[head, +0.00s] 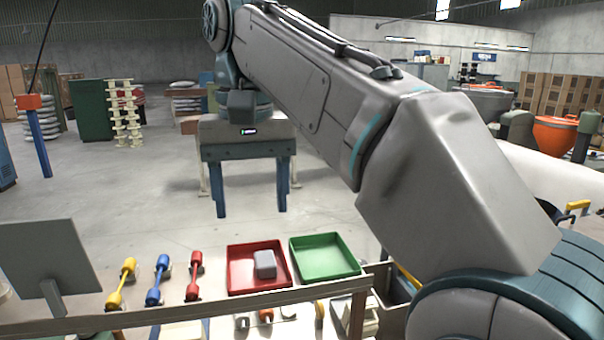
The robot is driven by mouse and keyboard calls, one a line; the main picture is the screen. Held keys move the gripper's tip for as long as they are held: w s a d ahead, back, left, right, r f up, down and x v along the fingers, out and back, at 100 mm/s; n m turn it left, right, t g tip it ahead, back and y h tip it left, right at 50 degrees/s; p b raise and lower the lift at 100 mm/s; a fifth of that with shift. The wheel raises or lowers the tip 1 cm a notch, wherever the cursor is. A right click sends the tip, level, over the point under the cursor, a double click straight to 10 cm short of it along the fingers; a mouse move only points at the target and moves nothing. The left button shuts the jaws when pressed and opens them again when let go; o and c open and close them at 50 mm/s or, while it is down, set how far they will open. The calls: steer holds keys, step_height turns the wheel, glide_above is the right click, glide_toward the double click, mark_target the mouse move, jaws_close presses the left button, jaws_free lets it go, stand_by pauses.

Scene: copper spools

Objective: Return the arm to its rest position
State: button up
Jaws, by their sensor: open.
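My gripper (251,212) hangs from the far end of my arm, left of the middle of the head view. Its two blue fingers point down and stand wide apart. Only grey floor shows between them, so it is open and empty. My arm (300,90) runs from the lower right up to the upper left. Its elbow side fills much of the right half and hides what lies behind it. In the picture, the gripper is above the red tray (232,270) and clear of it.
The red tray holds a grey block (265,264). An empty green tray (325,256) is beside it. Yellow (127,275), blue (161,275) and red (194,274) handled tools stand to the left. A rail (190,313) crosses the front. Open floor (130,200) lies beyond.

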steer(key=d+f+m+t, duration=0.1)
steer(key=d+f+t, duration=0.1)
steer(key=d+f, duration=1.05)
steer(key=s+d+f, duration=0.2)
steer(key=d+f, duration=0.1)
steer(key=f, duration=0.2)
steer(key=s+d+f+m+t, duration=0.1)
steer(key=s+d+f, duration=0.2)
steer(key=f, duration=0.3)
steer(key=s+d+f+b, duration=0.1)
steer(key=s+d+f, duration=0.1)
steer(key=f, duration=0.3)
steer(key=shift+s+d+f+t, duration=0.2)
steer(key=shift+s+d+t, duration=0.1)
steer(key=shift+d, duration=0.25)
steer(key=shift+w, duration=0.1)
steer(key=c, duration=0.5)
steer(key=shift+a, duration=0.15)
steer(key=shift+c, duration=0.4)
